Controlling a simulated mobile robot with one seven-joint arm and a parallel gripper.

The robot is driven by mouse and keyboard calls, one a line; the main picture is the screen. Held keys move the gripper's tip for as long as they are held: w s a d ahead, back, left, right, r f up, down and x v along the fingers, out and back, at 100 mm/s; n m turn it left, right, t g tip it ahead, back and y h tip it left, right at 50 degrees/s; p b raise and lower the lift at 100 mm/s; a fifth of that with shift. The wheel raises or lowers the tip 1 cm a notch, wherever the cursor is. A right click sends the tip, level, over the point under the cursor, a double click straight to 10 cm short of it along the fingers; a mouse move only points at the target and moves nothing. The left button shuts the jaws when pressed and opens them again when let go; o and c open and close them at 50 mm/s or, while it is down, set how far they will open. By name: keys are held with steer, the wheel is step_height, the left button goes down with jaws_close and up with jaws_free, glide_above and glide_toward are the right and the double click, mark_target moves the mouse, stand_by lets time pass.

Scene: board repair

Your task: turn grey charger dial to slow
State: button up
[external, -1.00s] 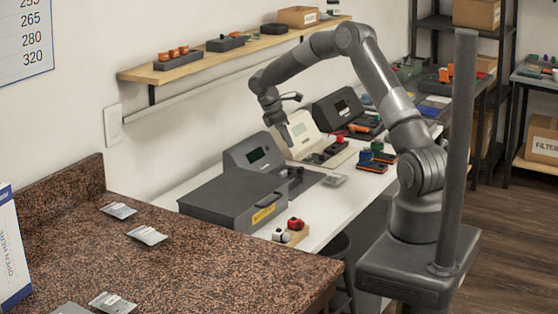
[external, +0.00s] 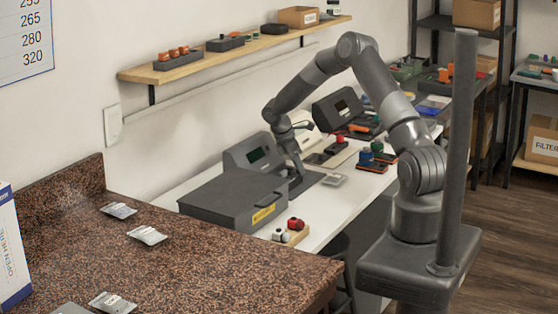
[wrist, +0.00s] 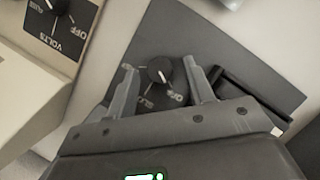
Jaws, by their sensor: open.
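The grey charger (external: 236,157) stands on the white bench, with a small screen and a flat front plate. In the wrist view its plate (wrist: 190,35) carries a round black dial (wrist: 158,66) with a white pointer line. My gripper (wrist: 160,70) is open, one finger on each side of the dial, with gaps visible. In the external view my gripper (external: 298,178) is low over the front plate and hides the dial.
A dark grey lidded box (external: 220,198) with a yellow label sits just left of my gripper. A beige unit with a VOLTS dial (wrist: 60,18) is beside the charger.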

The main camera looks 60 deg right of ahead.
steer(key=c, duration=1)
steer(key=shift+m, duration=0.4)
steer(key=m, duration=0.1)
steer(key=m+y, duration=0.1)
steer(key=m, duration=0.1)
steer(key=m+g, duration=0.1)
steer(key=shift+w+d+m+y, duration=0.15)
steer(key=shift+d+m+y, duration=0.15)
steer(key=shift+y, duration=0.1)
steer(key=m+y, duration=0.2)
steer(key=m, duration=0.4)
steer(key=shift+d, duration=0.15)
steer(key=shift+m+y, duration=0.3)
steer(key=o, duration=1)
